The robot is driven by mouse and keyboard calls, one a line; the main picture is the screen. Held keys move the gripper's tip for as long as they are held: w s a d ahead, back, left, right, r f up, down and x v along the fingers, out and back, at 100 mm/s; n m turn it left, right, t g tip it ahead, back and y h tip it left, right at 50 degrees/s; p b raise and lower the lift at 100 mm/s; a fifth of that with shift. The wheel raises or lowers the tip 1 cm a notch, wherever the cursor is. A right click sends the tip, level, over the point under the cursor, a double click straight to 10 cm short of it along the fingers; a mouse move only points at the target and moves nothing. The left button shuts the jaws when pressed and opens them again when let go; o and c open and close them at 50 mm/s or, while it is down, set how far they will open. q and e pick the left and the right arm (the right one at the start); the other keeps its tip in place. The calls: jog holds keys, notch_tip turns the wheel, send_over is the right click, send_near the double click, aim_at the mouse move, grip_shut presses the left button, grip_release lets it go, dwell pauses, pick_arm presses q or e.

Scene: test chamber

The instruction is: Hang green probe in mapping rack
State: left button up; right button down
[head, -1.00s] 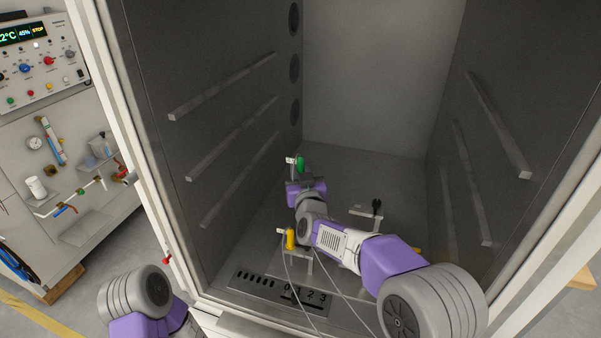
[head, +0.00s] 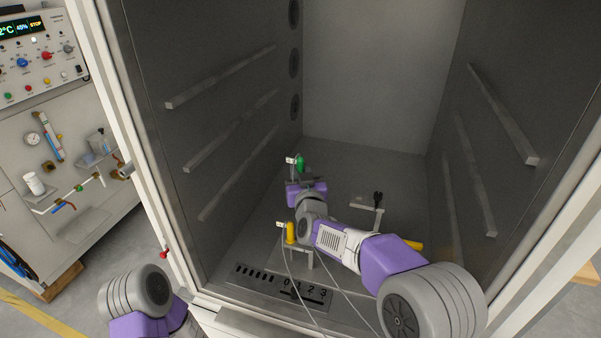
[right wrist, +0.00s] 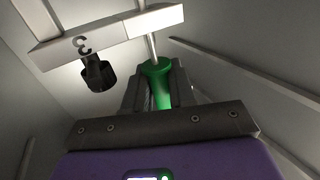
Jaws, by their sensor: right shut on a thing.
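My right gripper (head: 303,174) is low inside the chamber toward its back left and is shut on the green probe (head: 300,164). In the right wrist view the green probe (right wrist: 158,82) stands between the two fingers, its thin pale stem running up past a white bar marked 3 (right wrist: 105,38). I cannot tell whether the stem sits in the bar or only beside it. A dark cylinder (right wrist: 97,74) hangs at that bar. Part of the rack (head: 364,205), with a black piece (head: 378,198) on it, shows right of my arm; the arm hides the rest. My left gripper is out of frame.
A yellow probe (head: 291,233) with a cable is upright near the chamber front. Another yellow piece (head: 413,244) shows behind my right arm. A numbered plate (head: 285,287) lies at the front edge. Shelf rails (head: 224,77) line both walls.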

jog(key=shift+f+b, duration=1.05)
jog(key=shift+f, duration=0.2)
jog(key=c, duration=0.8)
grip_release()
jog(key=shift+c, duration=0.2)
jog(key=shift+d, duration=0.1)
jog(key=s+d, duration=0.1)
jog(key=s, duration=0.6)
jog(key=shift+s, duration=0.25)
